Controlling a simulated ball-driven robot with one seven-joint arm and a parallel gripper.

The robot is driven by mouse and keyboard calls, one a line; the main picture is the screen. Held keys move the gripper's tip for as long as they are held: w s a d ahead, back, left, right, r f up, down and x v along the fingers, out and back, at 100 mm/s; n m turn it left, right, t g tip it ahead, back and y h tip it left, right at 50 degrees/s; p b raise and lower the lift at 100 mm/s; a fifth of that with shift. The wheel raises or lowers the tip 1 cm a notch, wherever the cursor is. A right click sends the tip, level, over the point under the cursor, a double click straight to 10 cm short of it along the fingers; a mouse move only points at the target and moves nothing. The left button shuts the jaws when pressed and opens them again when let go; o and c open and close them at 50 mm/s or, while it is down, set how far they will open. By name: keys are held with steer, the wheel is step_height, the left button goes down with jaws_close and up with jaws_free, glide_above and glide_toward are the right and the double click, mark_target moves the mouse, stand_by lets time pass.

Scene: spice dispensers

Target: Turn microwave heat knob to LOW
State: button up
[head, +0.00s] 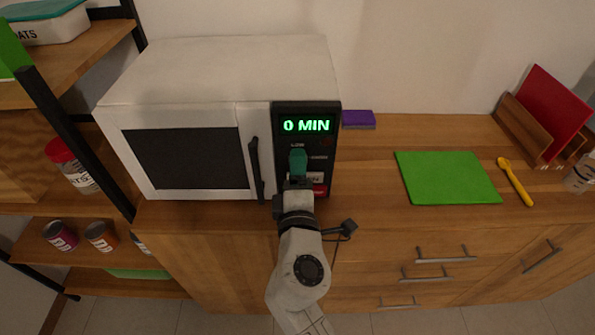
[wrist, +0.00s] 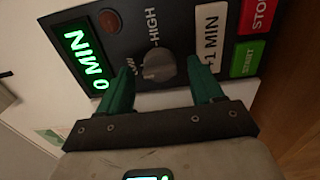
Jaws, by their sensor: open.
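The white microwave (head: 220,72) stands on the wooden counter with its door shut. Its black control panel (head: 322,113) shows "0 MIN" in green. The grey heat knob (wrist: 159,66) sits on the panel below the display, with "HIGH" and a partly covered "LOW" label around it. My gripper (wrist: 164,80) is open, with its two green fingers on either side of the knob. I cannot tell whether the fingers touch it. In the head view my gripper (head: 298,158) covers the knob.
A "+1 MIN" button (wrist: 210,36), a green START button (wrist: 246,58) and a red STOP button (wrist: 258,15) are close to one finger. A purple sponge (head: 358,119), green board (head: 446,178) and yellow spoon (head: 516,182) lie on the counter to the right.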

steer(key=s+b, duration=0.1)
steer(key=s, duration=0.9)
steer(key=shift+s, duration=0.3)
steer(key=s+d+f+m+g+h, duration=0.25)
steer(key=d+f+m+g, duration=0.35)
steer(key=d, duration=0.5)
steer(key=s+d+f+m+g+h, duration=0.2)
steer(key=s+d+f+m+g, duration=0.15)
steer(key=d+f+m, duration=0.55)
steer(key=s+d+f+m+g+y, duration=0.1)
steer(key=s+d+f+g+y, duration=0.1)
steer(key=s, duration=0.7)
steer(key=s+d+f+m+g+y, duration=0.2)
steer(key=s+d+f+g, duration=0.2)
steer(key=s, duration=0.5)
steer(key=shift+d+f+m+g, duration=0.3)
steer(key=shift+d+f+g, duration=0.05)
steer(key=shift+f+g, duration=0.4)
